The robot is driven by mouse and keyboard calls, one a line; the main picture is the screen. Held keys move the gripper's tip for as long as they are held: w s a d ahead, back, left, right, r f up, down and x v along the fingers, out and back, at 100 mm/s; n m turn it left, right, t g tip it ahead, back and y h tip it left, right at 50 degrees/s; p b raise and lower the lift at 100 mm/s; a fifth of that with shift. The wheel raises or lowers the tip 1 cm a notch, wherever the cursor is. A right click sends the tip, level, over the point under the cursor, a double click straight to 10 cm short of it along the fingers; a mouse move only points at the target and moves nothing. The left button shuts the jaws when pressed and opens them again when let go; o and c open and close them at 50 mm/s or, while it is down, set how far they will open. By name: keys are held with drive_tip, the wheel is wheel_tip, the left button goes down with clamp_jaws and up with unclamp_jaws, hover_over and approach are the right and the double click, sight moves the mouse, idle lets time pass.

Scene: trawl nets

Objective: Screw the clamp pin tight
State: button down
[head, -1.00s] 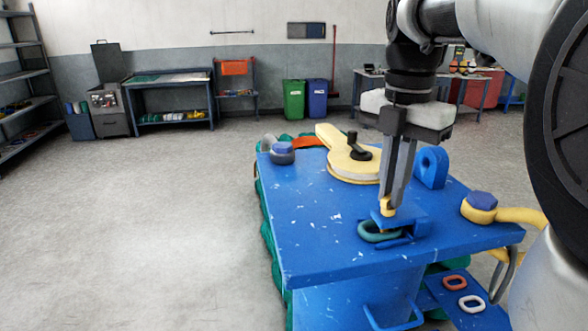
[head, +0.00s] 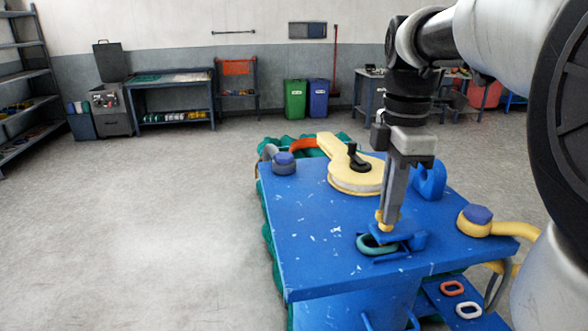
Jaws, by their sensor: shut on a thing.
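The clamp pin (head: 380,221) is a small yellow piece standing on top of the blue clamp (head: 399,238) near the right front of the blue table. My gripper (head: 384,211) points straight down and is shut on the yellow pin's head. Its fingers are seen nearly edge-on and hide part of the pin. A green link (head: 370,246) lies in the clamp, partly under its blue block. The pin's lower end and thread are hidden, so I cannot tell how deep it sits.
The blue table (head: 320,265) carries a yellow round-ended part with a black handle (head: 352,178), a blue upright lug (head: 430,180) and a blue-capped yellow fitting (head: 478,217). Red and white links (head: 468,309) lie on a lower shelf. The table's left half is mostly clear.

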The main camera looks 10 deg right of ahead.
drive_tip(key=m+p, duration=0.2)
drive_tip(key=m, duration=0.4)
drive_tip(key=shift+r+m, duration=0.15)
drive_tip(key=shift+m, duration=0.15)
drive_tip(key=m+p, duration=0.2)
drive_tip(key=m, duration=0.4)
drive_tip(key=m+p, duration=0.1)
drive_tip(key=m, duration=0.5)
drive_tip(key=shift+m, duration=0.3)
drive_tip(key=m+p, duration=0.2)
drive_tip(key=m, duration=0.5)
drive_tip(key=shift+w+r, duration=0.1)
drive_tip(key=m+p, duration=0.1)
drive_tip(key=m, duration=0.5)
drive_tip(key=shift+m, duration=0.3)
drive_tip(key=m+p, duration=0.1)
drive_tip(key=m, duration=1.2)
drive_tip(key=shift+m, duration=0.3)
drive_tip(key=m, duration=0.5)
drive_tip(key=shift+m, duration=0.4)
